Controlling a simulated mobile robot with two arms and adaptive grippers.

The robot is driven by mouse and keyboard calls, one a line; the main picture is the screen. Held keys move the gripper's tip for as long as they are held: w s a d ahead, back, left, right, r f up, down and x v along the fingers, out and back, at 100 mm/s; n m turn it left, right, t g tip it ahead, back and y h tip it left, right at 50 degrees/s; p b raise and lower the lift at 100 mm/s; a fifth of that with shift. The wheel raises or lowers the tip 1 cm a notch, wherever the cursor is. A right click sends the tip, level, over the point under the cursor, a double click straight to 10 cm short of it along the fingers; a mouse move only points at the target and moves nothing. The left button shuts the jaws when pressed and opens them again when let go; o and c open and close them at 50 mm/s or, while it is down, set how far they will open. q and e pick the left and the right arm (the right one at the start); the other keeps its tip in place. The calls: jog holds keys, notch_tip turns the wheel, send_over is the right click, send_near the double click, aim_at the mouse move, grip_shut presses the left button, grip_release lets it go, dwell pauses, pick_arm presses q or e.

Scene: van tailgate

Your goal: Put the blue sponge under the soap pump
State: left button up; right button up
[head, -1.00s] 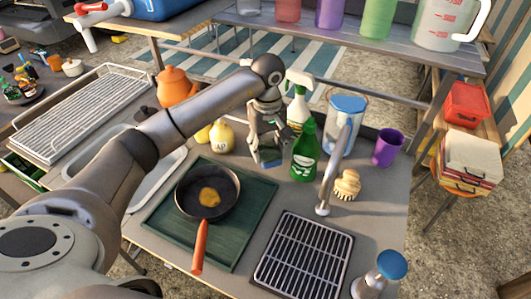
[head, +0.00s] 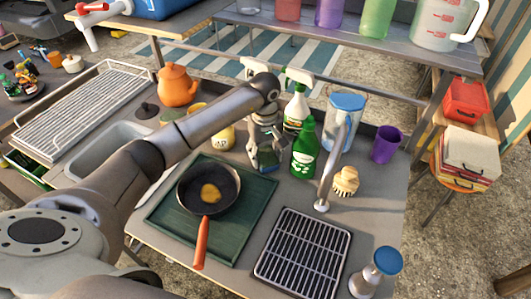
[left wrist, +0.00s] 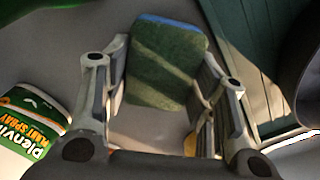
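The blue sponge with a green scouring face (left wrist: 168,62) lies between the fingers of my left gripper (left wrist: 163,82) in the left wrist view. A thin gap shows at its left side; contact at its right is unclear. In the head view, my left gripper (head: 265,158) is low over the counter, left of the green bottle, and mostly hides the sponge (head: 267,167). The fingers look open around it. My right gripper is not in view.
A green bottle (head: 305,150) stands close right of my gripper, and a spray bottle (head: 295,108) behind. The pan (head: 226,181) on a green board (head: 245,220) is in front. A tap (head: 331,175), brush (head: 346,180) and purple cup (head: 386,145) are at right.

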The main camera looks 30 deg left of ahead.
aim_at(265, 154)
pick_arm(q)
jog(key=shift+o, duration=1.3)
jog(key=shift+r, duration=0.2)
jog(key=shift+w+r, duration=0.1)
jog(key=shift+r, duration=0.2)
notch_tip(265, 154, up, 11)
jog(key=b, duration=0.2)
jog(key=shift+r, duration=0.2)
